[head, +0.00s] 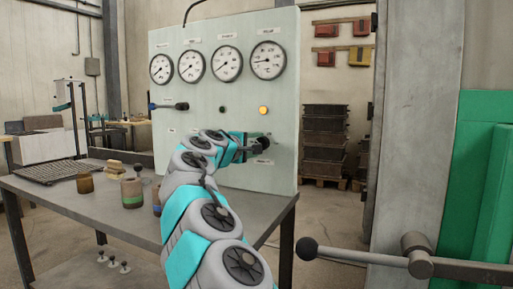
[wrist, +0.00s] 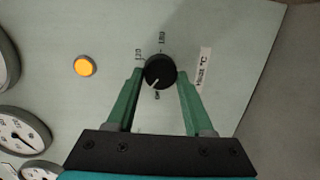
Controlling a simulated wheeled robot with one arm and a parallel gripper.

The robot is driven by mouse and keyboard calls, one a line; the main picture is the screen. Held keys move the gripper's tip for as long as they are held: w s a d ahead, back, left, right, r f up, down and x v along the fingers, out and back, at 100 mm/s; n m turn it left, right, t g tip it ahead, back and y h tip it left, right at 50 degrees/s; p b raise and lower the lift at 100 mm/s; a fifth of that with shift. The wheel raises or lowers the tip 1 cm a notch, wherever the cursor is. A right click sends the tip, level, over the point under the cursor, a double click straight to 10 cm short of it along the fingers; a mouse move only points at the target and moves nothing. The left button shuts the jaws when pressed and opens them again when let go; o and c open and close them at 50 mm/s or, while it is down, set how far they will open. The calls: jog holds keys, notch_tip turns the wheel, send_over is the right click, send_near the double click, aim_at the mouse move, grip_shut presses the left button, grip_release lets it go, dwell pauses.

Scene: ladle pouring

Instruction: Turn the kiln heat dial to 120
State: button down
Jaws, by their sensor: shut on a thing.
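The heat dial (wrist: 160,72) is a round black knob on a pale panel. In the wrist view its white pointer line aims down and left, close to the lower mark, which looks like 60. The 120 mark (wrist: 138,54) is up and left of the knob, and the 180 mark (wrist: 162,42) is above it. My gripper (wrist: 160,76) is shut on the dial, with one green finger on each side. In the head view my gripper (head: 251,146) reaches the panel's lower right, and the dial (head: 265,139) shows partly behind it.
The panel (head: 200,110) bears several round gauges (head: 268,60), a lit amber lamp (head: 263,110) and a blue-tipped lever (head: 168,106). The table (head: 60,190) holds small jars (head: 131,193). A large lever with a ball end (head: 307,248) juts in at lower right.

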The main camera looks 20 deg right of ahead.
jog(key=shift+s+d+m+t+y+b, duration=0.1)
jog(key=shift+m+t+y+b, duration=0.2)
jog(key=shift+m+b, duration=2)
jog(key=shift+s+d+m+t+y+b, duration=0.1)
jog(key=shift+m+t+y+b, duration=0.25)
jog(key=shift+m+b, duration=1.9)
jog(key=shift+s+m+t+y+b, duration=0.15)
jog(key=shift+m+y+b, duration=0.3)
jog(key=shift+m+b, duration=1.85)
jog(key=shift+w+m+p, duration=0.1)
jog(key=shift+m+p, duration=0.65)
jog(key=shift+m, duration=0.1)
jog(key=shift+r, duration=0.1)
jog(key=shift+c, duration=1.4)
grip_release()
